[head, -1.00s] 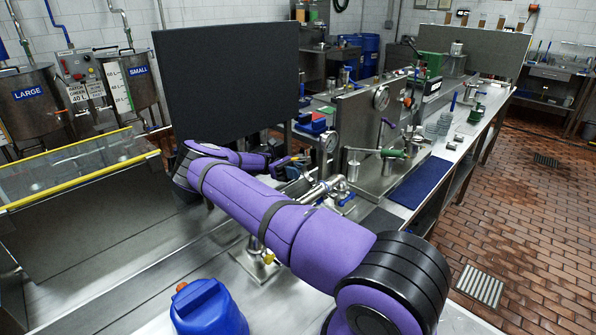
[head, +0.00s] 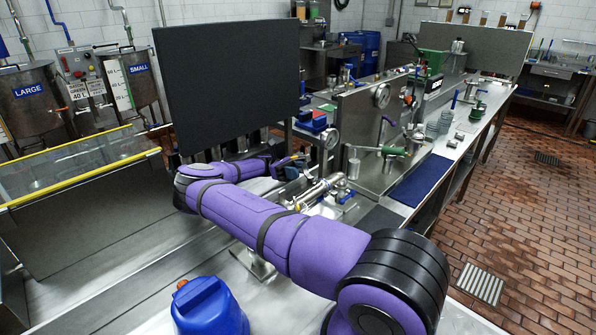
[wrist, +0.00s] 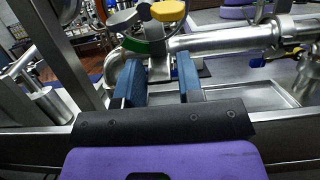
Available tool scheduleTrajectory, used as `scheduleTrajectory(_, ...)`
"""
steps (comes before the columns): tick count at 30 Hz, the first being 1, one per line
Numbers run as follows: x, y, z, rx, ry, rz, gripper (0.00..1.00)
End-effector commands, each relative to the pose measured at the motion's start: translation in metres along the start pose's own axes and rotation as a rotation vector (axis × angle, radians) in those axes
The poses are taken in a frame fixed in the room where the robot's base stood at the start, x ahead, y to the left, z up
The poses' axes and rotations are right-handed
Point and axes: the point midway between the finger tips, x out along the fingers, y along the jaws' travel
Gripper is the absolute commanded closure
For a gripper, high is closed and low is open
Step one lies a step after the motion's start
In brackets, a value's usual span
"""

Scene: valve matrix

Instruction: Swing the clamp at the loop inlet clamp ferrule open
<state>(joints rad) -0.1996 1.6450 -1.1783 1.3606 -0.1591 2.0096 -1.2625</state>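In the wrist view, my gripper (wrist: 158,78) has its two dark fingers spread apart, with nothing seen held between them. Beyond and between the fingertips stands a metal fitting (wrist: 158,66) on the steel pipe line, with a yellow knob (wrist: 168,10) and a grey round cap (wrist: 122,19) above it. I cannot tell for sure which part is the loop inlet clamp. A pipe elbow (wrist: 113,68) bends down left of the fitting, and a straight pipe (wrist: 225,40) runs right. In the head view, the pipe assembly (head: 318,192) lies right of my wrist; my arm hides part of it.
A metal tray (wrist: 245,94) lies beneath the pipe. A steel upright (wrist: 68,50) stands close on the left. In the head view, a blue jug (head: 208,308) stands at the front, a dark panel (head: 228,85) behind my arm, and a blue mat (head: 420,180) on the right.

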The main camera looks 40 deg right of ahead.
Motion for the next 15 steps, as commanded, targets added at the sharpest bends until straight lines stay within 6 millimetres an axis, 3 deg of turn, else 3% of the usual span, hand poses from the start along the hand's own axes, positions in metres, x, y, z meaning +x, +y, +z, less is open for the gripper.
scheduleTrajectory(15,0.0009,0.0007,0.0021,-0.001,0.014,-0.002,0.51)
